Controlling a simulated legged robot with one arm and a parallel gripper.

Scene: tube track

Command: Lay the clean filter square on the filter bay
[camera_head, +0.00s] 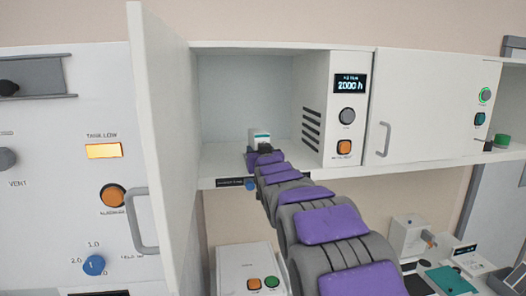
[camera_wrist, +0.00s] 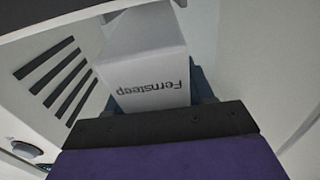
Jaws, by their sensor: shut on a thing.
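My arm reaches into an open white cabinet, and my gripper (camera_head: 264,151) is at its far end, just above the cabinet floor. It is shut on a small white box (camera_head: 259,136) with a teal band. In the wrist view the box (camera_wrist: 145,70) shows the upside-down word "Fernsteep", and dark gripper parts hide its lower end. I cannot make out a filter square or a filter bay for certain. A flat teal square (camera_head: 450,280) lies on the lower bench at the right, away from my gripper.
The cabinet door (camera_head: 160,110) stands open on the left. A vented panel with a "2000 h" display (camera_head: 350,84) borders the opening on the right. A shut cabinet door (camera_head: 425,110) is farther right. White devices (camera_head: 410,235) stand on the lower bench. The cabinet interior looks otherwise empty.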

